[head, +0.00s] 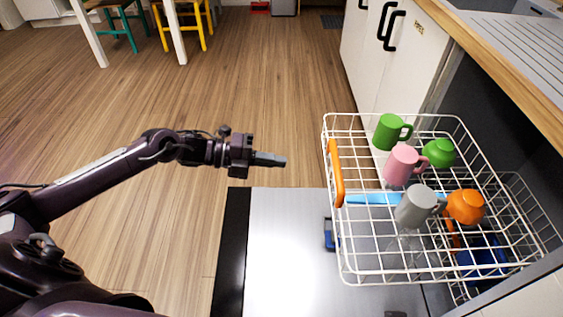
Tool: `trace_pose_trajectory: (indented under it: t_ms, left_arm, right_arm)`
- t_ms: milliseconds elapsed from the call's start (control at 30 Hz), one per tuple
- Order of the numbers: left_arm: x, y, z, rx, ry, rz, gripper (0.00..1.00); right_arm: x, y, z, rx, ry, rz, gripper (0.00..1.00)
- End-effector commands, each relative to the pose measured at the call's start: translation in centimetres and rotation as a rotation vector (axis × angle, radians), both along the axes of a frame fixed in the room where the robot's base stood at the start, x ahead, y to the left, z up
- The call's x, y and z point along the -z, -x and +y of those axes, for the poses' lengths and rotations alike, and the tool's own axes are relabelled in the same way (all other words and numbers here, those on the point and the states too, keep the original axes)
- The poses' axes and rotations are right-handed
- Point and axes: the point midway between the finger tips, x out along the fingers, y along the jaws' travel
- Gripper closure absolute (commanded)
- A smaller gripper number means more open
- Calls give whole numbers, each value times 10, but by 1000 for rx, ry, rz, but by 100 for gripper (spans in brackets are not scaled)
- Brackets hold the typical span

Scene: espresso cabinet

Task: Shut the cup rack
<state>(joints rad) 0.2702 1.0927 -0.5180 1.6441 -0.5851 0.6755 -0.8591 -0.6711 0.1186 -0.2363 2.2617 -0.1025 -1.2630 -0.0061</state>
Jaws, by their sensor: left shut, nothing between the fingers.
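The cup rack (385,275) is a white wire basket pulled out from the cabinet under the counter. An orange handle (336,172) runs along its left, outer edge. My left gripper (284,161) is shut and empty, left of the handle and apart from it in the picture. The rack holds a green mug (389,131), a pink mug (403,165), a grey mug (416,206), a green cup (439,152) and an orange cup (465,206). My right gripper is not in view.
Below the rack is a lowered door with a flat metal inner face (285,255). A lower wire rack (515,195) with blue items sits inside the cabinet. A white cabinet front (380,75) and wooden counter edge (510,75) border the rack.

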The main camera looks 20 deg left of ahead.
Motion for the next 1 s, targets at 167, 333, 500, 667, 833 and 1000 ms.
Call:
trace_pose_trajectory:
  t_ms: [167, 333, 500, 667, 833, 1000]
  left_arm:
    - [7, -16, -37, 0, 7, -2, 100]
    - [14, -29, -69, 0, 5, -1, 100]
    - [20, -39, -91, -2, 3, 0, 100]
    - [22, -43, -102, -2, 2, 1, 100]
    - [23, -44, -104, -3, 1, 1, 100]
    - [23, -44, -104, -4, 1, 2, 100]
  right_arm:
    - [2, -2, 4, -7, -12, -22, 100]
    - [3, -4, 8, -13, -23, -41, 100]
    - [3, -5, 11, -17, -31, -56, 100]
    - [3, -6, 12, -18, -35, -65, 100]
    - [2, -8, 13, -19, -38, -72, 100]
    - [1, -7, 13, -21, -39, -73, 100]
